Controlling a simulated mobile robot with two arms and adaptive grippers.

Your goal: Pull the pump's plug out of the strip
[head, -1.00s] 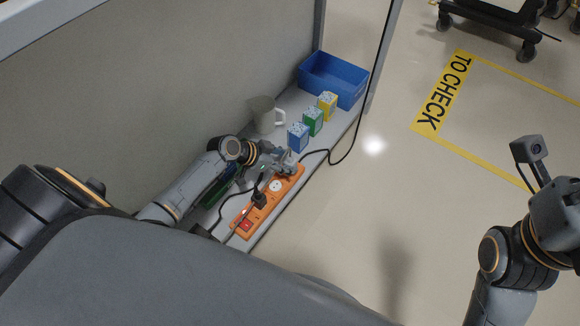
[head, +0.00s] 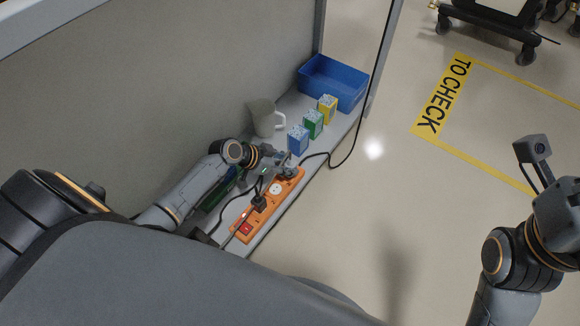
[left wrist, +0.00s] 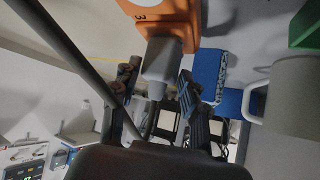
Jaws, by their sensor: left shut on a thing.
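The orange power strip (head: 255,228) lies along the shelf with a red switch at its near end. A black plug (head: 260,203) sits in it near the middle, beside a white socket. My left gripper (head: 284,164) is at the strip's far end. In the left wrist view, my left gripper (left wrist: 158,78) is shut on a grey plug (left wrist: 162,60), with a finger on each side. This plug meets the orange strip (left wrist: 165,14) near a printed 3; I cannot tell how deep it sits. Which plug is the pump's is not readable. My right gripper's fingers are out of view.
Blue (head: 298,139), green (head: 313,124) and yellow (head: 327,109) boxes stand beyond my left gripper. A grey mug (head: 263,117), seemingly leaning, stands by the wall. A blue bin (head: 333,82) is at the far end. Black cords run beside the strip and over the shelf edge.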

